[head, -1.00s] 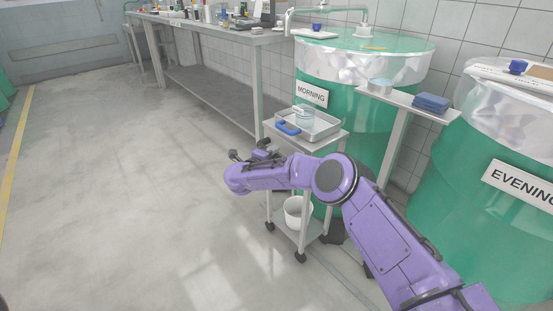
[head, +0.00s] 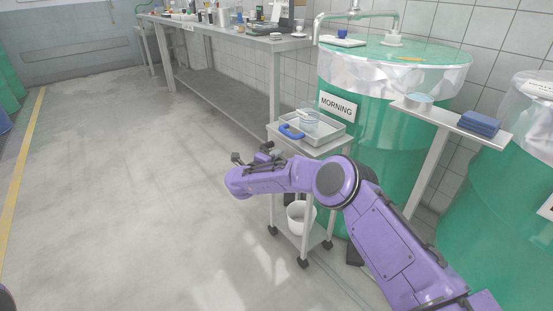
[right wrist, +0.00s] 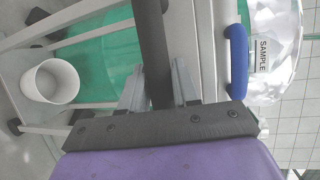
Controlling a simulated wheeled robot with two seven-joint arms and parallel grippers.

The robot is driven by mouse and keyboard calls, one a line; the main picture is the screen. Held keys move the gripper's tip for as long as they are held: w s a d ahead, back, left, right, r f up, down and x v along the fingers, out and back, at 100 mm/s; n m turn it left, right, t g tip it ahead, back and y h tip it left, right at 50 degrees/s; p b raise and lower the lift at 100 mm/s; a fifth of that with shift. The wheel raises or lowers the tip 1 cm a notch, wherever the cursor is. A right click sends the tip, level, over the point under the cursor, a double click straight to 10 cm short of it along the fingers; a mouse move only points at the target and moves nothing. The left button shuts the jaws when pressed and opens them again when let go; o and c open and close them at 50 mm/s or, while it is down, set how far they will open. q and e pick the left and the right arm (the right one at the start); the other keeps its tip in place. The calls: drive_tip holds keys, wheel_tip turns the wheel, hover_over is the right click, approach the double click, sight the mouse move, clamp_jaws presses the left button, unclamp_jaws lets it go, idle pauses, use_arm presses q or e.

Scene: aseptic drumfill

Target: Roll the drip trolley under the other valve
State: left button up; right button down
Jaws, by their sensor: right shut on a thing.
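The drip trolley (head: 303,241) is a light two-shelf cart on dark castors, standing in front of the green drum labelled MORNING (head: 337,106). Its top holds a metal tray (head: 330,139) with a clear jar (head: 309,121) and a blue-handled item (head: 291,131). A white bucket (head: 296,217) sits on the lower shelf. My right gripper (head: 254,156) is at the trolley's left side. In the right wrist view it (right wrist: 158,88) is shut on a dark handle bar (right wrist: 152,45). My left gripper is out of view.
A tap (head: 355,17) reaches over the MORNING drum. A second green drum (head: 500,190) stands at the right. A narrow stand (head: 450,119) with blue cloths (head: 480,123) is between the drums. A long bench (head: 225,30) runs along the wall. The floor at left (head: 130,200) is clear.

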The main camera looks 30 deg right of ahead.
drive_tip(key=shift+w+a+r, duration=0.1)
drive_tip(key=shift+a+r, duration=0.05)
drive_tip(key=c, duration=0.9)
unclamp_jaws()
drive_tip(key=shift+w, duration=0.1)
drive_tip(key=shift+c, duration=0.2)
drive_tip(key=shift+o, duration=0.2)
drive_tip(key=shift+a, duration=0.1)
drive_tip(key=p+v, duration=0.2)
drive_tip(key=v, duration=0.8)
drive_tip(key=shift+a, duration=0.1)
